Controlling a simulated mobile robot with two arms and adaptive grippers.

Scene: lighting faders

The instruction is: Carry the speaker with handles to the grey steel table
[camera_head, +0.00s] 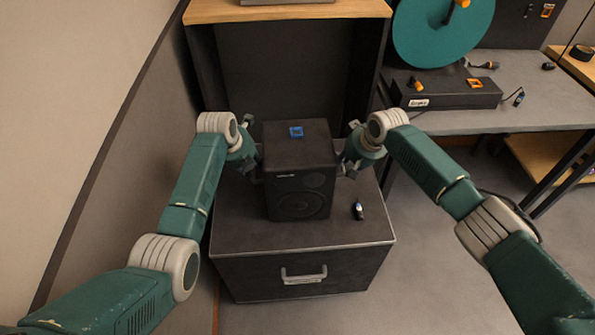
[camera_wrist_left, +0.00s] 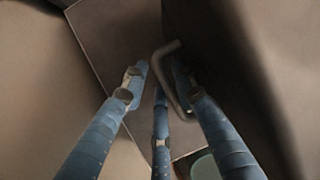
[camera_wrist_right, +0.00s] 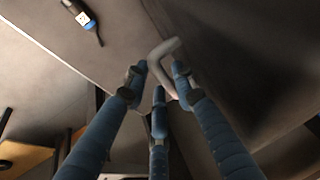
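The black speaker (camera_head: 300,170) stands upright on a dark drawer cabinet (camera_head: 300,238), with a blue clip-like item on its top. My left gripper (camera_head: 252,150) is at the speaker's left side. Its fingers are spread around a bent bar handle (camera_wrist_left: 172,85) in the left wrist view. My right gripper (camera_head: 350,150) is at the right side, its fingers likewise spread around a pale bar handle (camera_wrist_right: 160,62) in the right wrist view. Neither grip looks closed. Finger contact with the handles is unclear. The grey table (camera_head: 545,112) is at the right.
A teal disc (camera_head: 440,35) and a black box (camera_head: 450,92) occupy the table's left part. A wall (camera_head: 100,120) runs close at left. Open floor (camera_head: 440,260) lies at right.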

